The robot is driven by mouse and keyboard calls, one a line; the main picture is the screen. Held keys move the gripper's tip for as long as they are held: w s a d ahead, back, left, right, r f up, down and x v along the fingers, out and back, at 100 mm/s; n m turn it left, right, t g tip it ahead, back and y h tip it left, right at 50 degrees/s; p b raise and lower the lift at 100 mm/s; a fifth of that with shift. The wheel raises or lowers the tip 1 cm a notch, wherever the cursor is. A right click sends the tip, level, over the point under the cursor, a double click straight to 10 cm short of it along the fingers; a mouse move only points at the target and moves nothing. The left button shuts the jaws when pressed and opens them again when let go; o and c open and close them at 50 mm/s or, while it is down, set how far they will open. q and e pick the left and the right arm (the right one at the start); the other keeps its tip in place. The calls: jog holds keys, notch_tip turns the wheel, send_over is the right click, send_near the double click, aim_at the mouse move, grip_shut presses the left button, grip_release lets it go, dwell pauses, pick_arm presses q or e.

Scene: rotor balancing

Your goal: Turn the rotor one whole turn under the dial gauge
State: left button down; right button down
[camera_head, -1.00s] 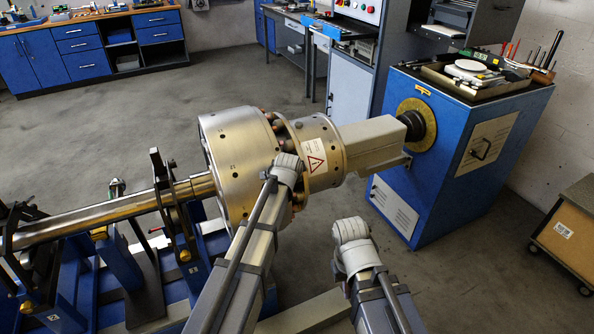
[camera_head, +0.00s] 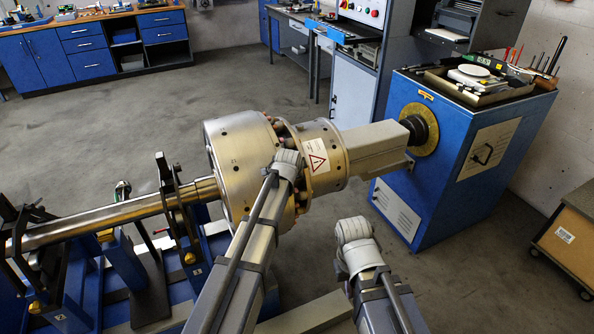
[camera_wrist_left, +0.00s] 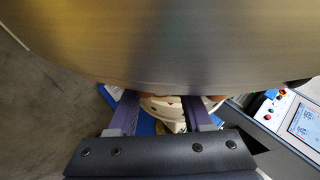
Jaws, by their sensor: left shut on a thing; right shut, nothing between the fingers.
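The rotor (camera_head: 230,150) is a big bare-metal drum on a long steel shaft (camera_head: 110,219), lying level across black and blue supports. A ring of bolts runs between the drum and a narrower hub (camera_head: 318,150) with a warning label. My left arm reaches up to this ring. In the left wrist view my left gripper (camera_wrist_left: 160,108) is shut on a part of the rotor just below the drum's curved face; its contact is partly hidden. My right gripper (camera_head: 352,230) is shut and empty, apart from the rotor; its fingertips are hard to make out. I cannot clearly pick out the dial gauge.
A grey drive housing (camera_head: 370,145) joins the hub to a blue machine cabinet (camera_head: 480,135) with tools on top. A blue workbench (camera_head: 95,50) stands far back. The floor between is clear.

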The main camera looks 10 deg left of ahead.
pick_arm(q)
jog(key=shift+c, duration=1.7)
grip_release()
jog(key=shift+s+r, duration=0.1)
jog(key=shift+r, duration=0.05)
jog(key=p+v, duration=0.5)
jog(key=v, duration=0.2)
jog(key=shift+s+r, duration=0.2)
jog(key=shift+s, duration=0.1)
jog(key=shift+a, duration=0.1)
